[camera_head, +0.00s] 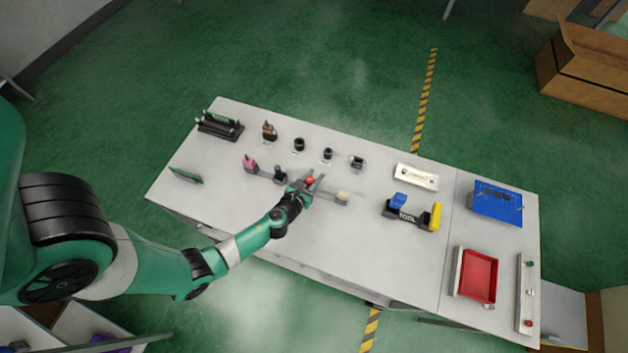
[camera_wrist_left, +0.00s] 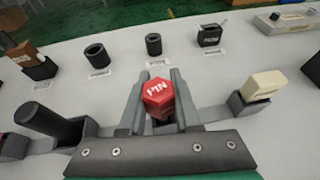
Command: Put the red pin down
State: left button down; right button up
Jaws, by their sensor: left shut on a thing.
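The red pin (camera_wrist_left: 158,97) has a hexagonal top with the word PIN on it. In the left wrist view it stands between the two fingers of my left gripper (camera_wrist_left: 156,100), which is shut on it. In the head view the red pin (camera_head: 310,181) shows at the tip of my left gripper (camera_head: 308,186), over the lever fixture on the table. The pin's lower end is hidden, so I cannot tell whether it touches the fixture. My right gripper is not in view.
A black lever (camera_wrist_left: 50,122) stands left of my gripper and a cream block (camera_wrist_left: 263,86) right of it. Black cylinders (camera_wrist_left: 97,57) stand behind. A blue and yellow fixture (camera_head: 411,213) and a red tray (camera_head: 477,275) are further right. The table's front middle is clear.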

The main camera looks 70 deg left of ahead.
pick_arm(q)
jog(key=shift+f, duration=0.3)
jog(key=c, duration=0.6)
grip_release()
jog(key=shift+r, duration=0.15)
jog(key=shift+s+d+r+p, duration=0.15)
jog(key=shift+r+p, duration=0.05)
jog(key=shift+p, duration=0.2)
jog(key=p+v, duration=0.2)
jog(key=v, duration=0.9)
jog(key=shift+s+d, duration=0.2)
jog(key=shift+s, duration=0.1)
